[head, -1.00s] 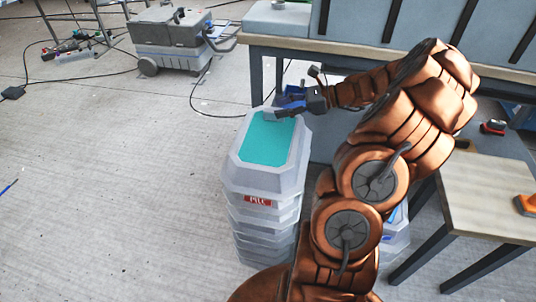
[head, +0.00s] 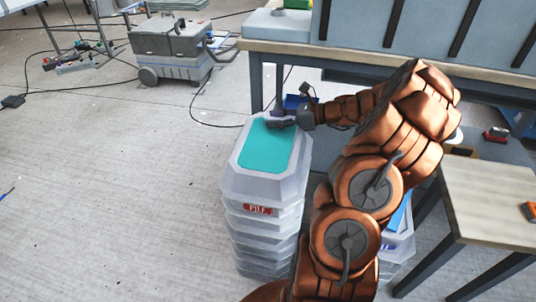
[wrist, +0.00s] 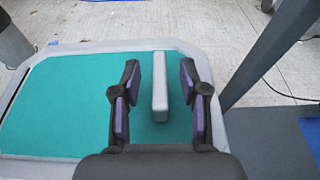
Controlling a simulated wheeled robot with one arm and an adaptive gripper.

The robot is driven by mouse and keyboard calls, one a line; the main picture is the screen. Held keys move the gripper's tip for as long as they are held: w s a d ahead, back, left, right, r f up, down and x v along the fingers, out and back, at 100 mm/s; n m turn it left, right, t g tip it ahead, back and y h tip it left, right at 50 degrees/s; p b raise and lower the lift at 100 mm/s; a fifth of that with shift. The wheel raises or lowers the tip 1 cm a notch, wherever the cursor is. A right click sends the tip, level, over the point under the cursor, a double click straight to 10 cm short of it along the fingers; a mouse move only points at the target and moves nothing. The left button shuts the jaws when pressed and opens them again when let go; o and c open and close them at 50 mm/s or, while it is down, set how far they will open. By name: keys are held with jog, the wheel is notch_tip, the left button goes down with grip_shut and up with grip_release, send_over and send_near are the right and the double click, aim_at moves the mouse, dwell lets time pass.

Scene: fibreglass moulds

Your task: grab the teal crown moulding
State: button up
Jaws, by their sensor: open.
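The teal surface is a flat panel on top of a stack of grey moulds, the top mould (head: 262,183) having a pale rim around the teal panel (head: 264,150). The panel fills much of the wrist view (wrist: 60,105). A narrow pale grey bar (wrist: 160,95) stands up from the teal there. My gripper (head: 280,124) is over the far end of the panel. In the wrist view my gripper (wrist: 159,75) is open, one finger on each side of the bar, with gaps on both sides. The bar cannot be made out in the head view. I see no separate teal moulding.
A wooden-topped table (head: 490,195) is at right. A grey wheeled machine (head: 170,48) stands at back left, with cables on the floor.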

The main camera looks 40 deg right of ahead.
jog(key=shift+w+a+f, duration=0.1)
jog(key=shift+w+a, duration=0.05)
jog(key=shift+a, duration=0.1)
grip_shut()
dwell(0.6)
